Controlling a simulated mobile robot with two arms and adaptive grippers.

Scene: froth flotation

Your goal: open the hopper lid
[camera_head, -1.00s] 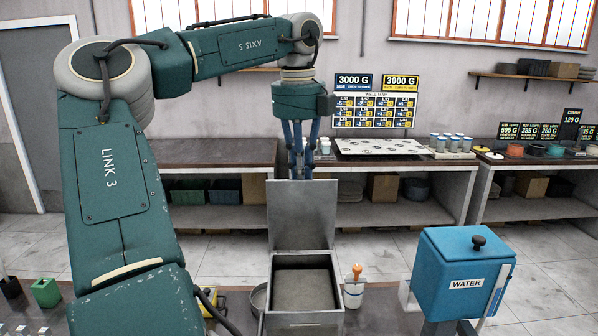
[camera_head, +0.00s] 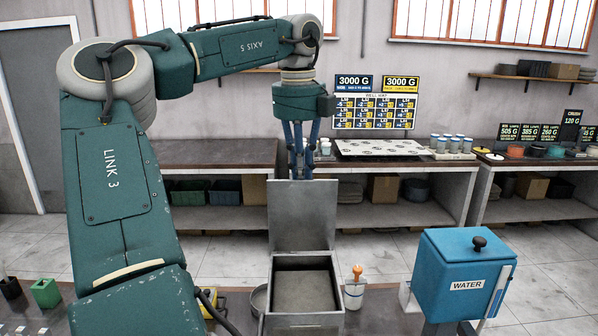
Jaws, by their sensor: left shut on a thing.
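The grey metal hopper (camera_head: 303,318) stands at the bottom centre with its square mouth facing up. Its lid (camera_head: 301,216) is raised, standing about upright at the back of the opening. The inside of the hopper shows a plain grey-brown surface. My left gripper (camera_head: 300,172) points down at the top edge of the lid, with its blue fingers behind or at that edge. It is shut on the lid, though the fingertips are partly hidden by the lid. My right gripper is not in view.
A blue water tank (camera_head: 464,275) with a black knob stands to the right. A white cup with an orange-handled tool (camera_head: 355,288) sits beside the hopper. A round pan (camera_head: 258,300) is at its left. Benches with a pale board (camera_head: 380,147) line the back wall.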

